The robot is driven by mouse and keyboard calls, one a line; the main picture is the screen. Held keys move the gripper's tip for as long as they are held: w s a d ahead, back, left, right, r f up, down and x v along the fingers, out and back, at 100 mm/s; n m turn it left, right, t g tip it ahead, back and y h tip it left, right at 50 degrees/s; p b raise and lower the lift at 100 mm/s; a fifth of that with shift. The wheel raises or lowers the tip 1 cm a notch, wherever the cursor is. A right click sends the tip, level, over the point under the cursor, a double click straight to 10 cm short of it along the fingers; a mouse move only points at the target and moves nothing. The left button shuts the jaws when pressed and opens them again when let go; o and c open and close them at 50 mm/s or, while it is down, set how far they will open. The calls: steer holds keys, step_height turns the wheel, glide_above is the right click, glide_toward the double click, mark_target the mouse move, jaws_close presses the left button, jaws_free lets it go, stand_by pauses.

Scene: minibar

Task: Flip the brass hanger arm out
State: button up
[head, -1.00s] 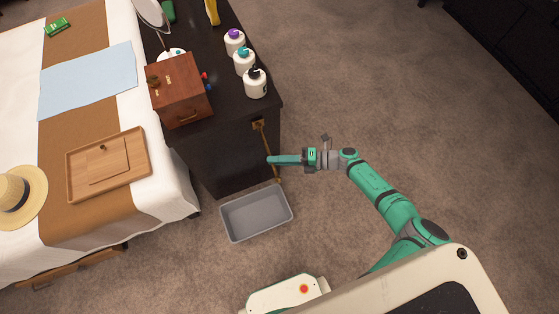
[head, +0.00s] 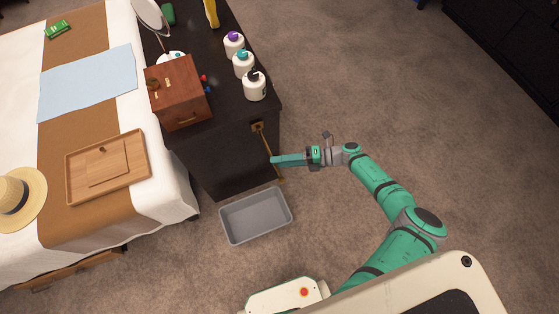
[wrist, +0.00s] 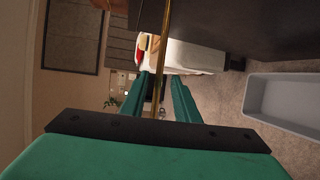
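The brass hanger arm (head: 264,138) is a thin rod on the end face of the dark cabinet. It slants downward from a brass mount (head: 257,126) near the cabinet's top edge. My gripper (head: 273,160) reaches it from the right, at its lower half. In the wrist view, the brass rod (wrist: 162,55) runs between the two green fingers of my gripper (wrist: 161,85). The fingers stand apart, with a gap beside the rod. Whether either finger touches the rod is not clear. In the head view, the fingers hide part of the rod.
A grey bin (head: 256,216) sits on the carpet just below the hanger arm. The black cabinet (head: 228,160) carries a wooden box (head: 178,92) and several white bottles near its edge. A bed with a wooden tray (head: 107,168) stands at left. The carpet to the right is open.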

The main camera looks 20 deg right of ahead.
steer(key=shift+a, duration=0.1)
steer(key=v, duration=1)
steer(key=shift+s+d, duration=0.15)
steer(key=shift+d, duration=0.25)
